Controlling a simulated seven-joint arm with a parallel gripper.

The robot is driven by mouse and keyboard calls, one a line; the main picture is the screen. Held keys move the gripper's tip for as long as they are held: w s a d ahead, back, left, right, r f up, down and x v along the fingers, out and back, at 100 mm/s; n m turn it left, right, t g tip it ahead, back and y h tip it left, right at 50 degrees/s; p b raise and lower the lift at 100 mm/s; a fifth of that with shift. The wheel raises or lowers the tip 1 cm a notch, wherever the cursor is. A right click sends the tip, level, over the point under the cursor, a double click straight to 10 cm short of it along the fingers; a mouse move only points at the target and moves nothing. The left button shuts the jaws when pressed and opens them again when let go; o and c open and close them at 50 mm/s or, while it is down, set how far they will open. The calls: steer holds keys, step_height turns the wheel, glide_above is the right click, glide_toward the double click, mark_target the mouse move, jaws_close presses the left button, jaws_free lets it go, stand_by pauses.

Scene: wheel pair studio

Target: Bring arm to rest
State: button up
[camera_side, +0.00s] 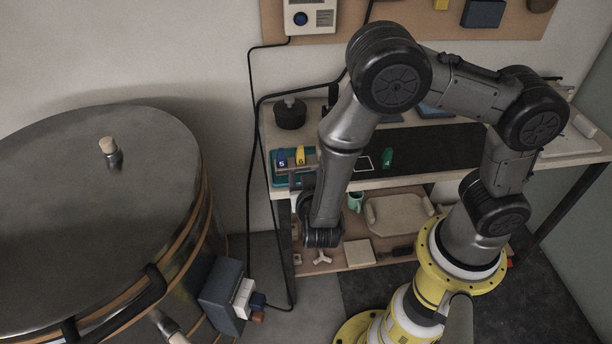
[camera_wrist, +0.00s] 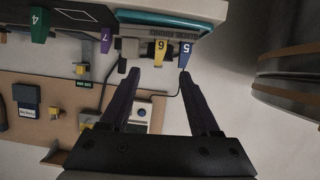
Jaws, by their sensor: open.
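My gripper (camera_wrist: 158,74) shows in the wrist view with its two dark fingers spread apart and nothing between them. Beyond the fingertips are a yellow tag numbered 6 (camera_wrist: 161,50) and a blue tag numbered 5 (camera_wrist: 185,54), at the edge of a teal-topped tray (camera_wrist: 165,20). A purple tag 7 (camera_wrist: 106,42) and a green tag 4 (camera_wrist: 39,24) are further left. In the side view my arm bends down in front of the bench; its wrist is low by the bench's front left, and the fingers cannot be made out clearly there.
The bench (camera_side: 450,180) carries the blue tag 5 (camera_side: 282,159), yellow tag 6 (camera_side: 300,155), green tag 4 (camera_side: 388,158) and a dark round pot (camera_side: 290,113). A lower shelf holds a mug (camera_side: 355,202) and a pale tray (camera_side: 398,214). A large metal drum (camera_side: 70,180) stands left.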

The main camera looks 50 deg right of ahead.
steer(key=w+d+r+m+t+y, duration=0.1)
steer(key=w+d+r, duration=0.15)
steer(key=r, duration=0.45)
steer(key=w+d+r+m+t+y, duration=0.1)
steer(key=w+r, duration=0.2)
steer(key=r, duration=0.4)
steer(key=w+d+r+m+t+y, duration=0.1)
steer(key=w+r, duration=0.1)
steer(key=r, duration=0.5)
step_height(320, 180, up, 8)
steer(key=s+a+n+t+y, duration=0.1)
steer(key=s+n+t+y, duration=0.1)
steer(key=y, duration=0.2)
steer(key=s+a+r+n+g+y, duration=0.2)
steer(key=s+a+n+y, duration=0.15)
steer(key=s+n, duration=0.55)
steer(key=s+d+f+g, duration=0.3)
steer(key=s+f+g, duration=0.3)
steer(key=s+f, duration=0.4)
steer(key=s, duration=0.5)
steer(key=shift+s+d+n+g+h, duration=0.15)
steer(key=shift+s+n+g+h, duration=0.15)
steer(key=shift+g+h, duration=0.1)
